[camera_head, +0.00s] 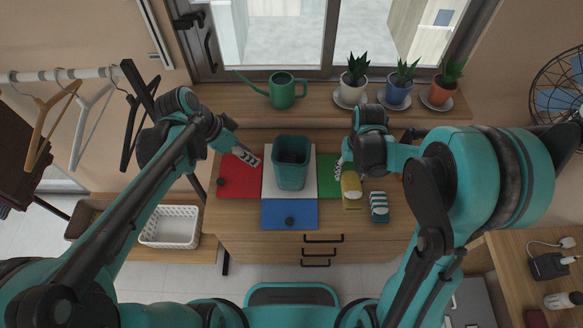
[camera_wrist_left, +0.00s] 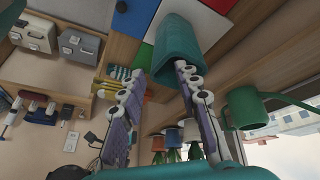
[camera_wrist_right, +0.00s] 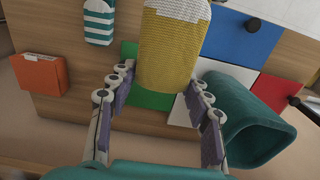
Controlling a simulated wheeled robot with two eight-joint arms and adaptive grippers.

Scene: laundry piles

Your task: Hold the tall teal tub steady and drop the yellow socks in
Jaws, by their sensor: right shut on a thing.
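The tall teal tub (camera_head: 291,170) stands upright on the white panel of the table; it also shows in the left wrist view (camera_wrist_left: 185,45) and right wrist view (camera_wrist_right: 250,125). Whether a finger touches the tub I cannot tell. The yellow socks (camera_head: 351,192), a bundle with a white end, are right of the tub by the green panel. My right gripper (camera_wrist_right: 160,85) is shut on them, one finger on each side.
Teal-and-white striped socks (camera_head: 379,206) lie right of the yellow ones. An orange box (camera_wrist_right: 40,74) is on the table. Red (camera_head: 232,182) and blue (camera_head: 300,215) panels hold dark knobs. A watering can (camera_head: 283,92) and potted plants (camera_head: 397,85) stand on the sill behind.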

